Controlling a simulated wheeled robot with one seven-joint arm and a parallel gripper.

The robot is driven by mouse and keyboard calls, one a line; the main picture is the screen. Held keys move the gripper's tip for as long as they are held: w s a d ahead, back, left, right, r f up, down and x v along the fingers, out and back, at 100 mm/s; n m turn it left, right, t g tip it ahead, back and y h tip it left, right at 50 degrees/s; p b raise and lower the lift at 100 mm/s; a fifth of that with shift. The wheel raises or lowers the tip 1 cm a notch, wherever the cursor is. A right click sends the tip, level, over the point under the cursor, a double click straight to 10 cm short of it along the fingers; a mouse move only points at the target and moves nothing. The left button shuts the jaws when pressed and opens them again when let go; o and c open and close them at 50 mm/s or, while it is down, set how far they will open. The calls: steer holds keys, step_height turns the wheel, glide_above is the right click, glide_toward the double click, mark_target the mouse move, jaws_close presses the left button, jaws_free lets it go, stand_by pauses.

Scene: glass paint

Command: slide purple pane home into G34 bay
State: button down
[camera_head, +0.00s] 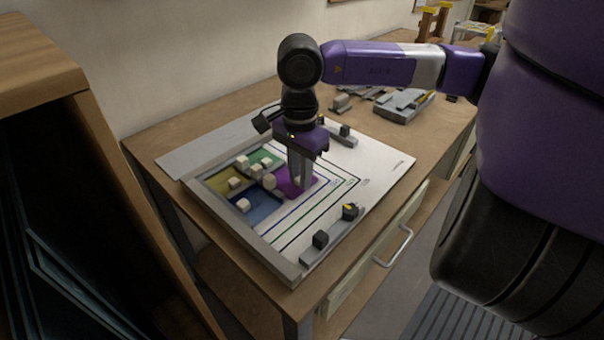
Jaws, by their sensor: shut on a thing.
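The purple pane (283,187) lies at the right end of the group of coloured panes on the white board (385,178). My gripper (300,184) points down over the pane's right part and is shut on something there. The fingers hide part of the pane, and I cannot make out exactly what they hold. A pale knob (270,181) stands at the pane's left edge. The blue pane (262,208) is in front of it, the green pane (268,157) behind, and the yellow pane (222,184) to the left. No bay label is readable.
Grey rails edge the board; a clamp block (349,211) stands at its front right, another (345,131) at the back. Grey tools and a grey tray (404,105) lie at the table's back right. A wooden cabinet (60,70) stands close on the left.

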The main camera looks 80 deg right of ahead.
steer(key=shift+w+a, duration=0.15)
steer(key=shift+w, duration=0.55)
stand_by(0.5)
steer(key=shift+w+a+b, duration=0.1)
steer(key=shift+b, duration=0.6)
stand_by(0.4)
steer(key=c, duration=1.2)
jaws_free()
steer(key=shift+r, duration=0.1)
step_height(320, 180, up, 7)
steer(key=p, duration=0.2)
stand_by(0.3)
